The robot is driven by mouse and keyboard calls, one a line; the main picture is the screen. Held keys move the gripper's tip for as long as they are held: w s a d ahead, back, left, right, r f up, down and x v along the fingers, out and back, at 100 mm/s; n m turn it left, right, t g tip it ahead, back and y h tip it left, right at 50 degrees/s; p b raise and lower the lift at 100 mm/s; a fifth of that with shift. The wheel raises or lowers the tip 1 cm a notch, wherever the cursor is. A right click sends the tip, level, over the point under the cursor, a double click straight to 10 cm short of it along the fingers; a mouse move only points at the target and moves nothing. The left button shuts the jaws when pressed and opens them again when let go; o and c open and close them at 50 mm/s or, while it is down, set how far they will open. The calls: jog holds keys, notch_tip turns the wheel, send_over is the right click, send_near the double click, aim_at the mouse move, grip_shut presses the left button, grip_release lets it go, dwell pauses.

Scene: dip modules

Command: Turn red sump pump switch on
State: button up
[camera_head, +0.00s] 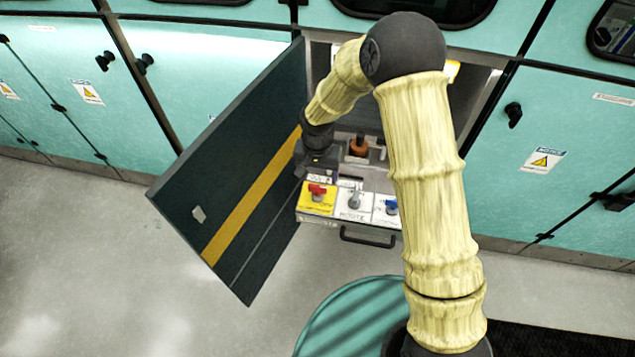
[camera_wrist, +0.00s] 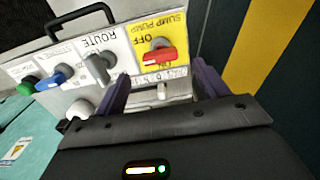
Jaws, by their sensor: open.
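The red sump pump switch (camera_head: 317,189) sits on a yellow plate at the left end of the control panel inside the open cabinet. In the wrist view the red switch (camera_wrist: 160,55) lies just beyond my fingertips, roughly centred between them. The plate (camera_wrist: 178,30) reads SUMP PUMP and OFF, upside down; its lower label is partly covered by the red handle. My gripper (camera_wrist: 163,84) is open, with its two purple fingers apart and not visibly touching the switch. In the head view my gripper (camera_head: 320,165) hangs just behind and above the yellow plate, with its fingertips hard to make out.
A grey ROUTE lever (camera_head: 354,201) and a blue switch (camera_head: 391,207) stand right of the red one. A green knob (camera_wrist: 27,86) shows in the wrist view. The open cabinet door (camera_head: 230,170) stands close to the left. A dark handle (camera_head: 368,238) is below the panel.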

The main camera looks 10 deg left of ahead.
aim_at(317, 186)
notch_tip(317, 186, down, 5)
jog(key=shift+f, duration=0.1)
jog(key=shift+c, duration=0.2)
jog(key=c, duration=0.9)
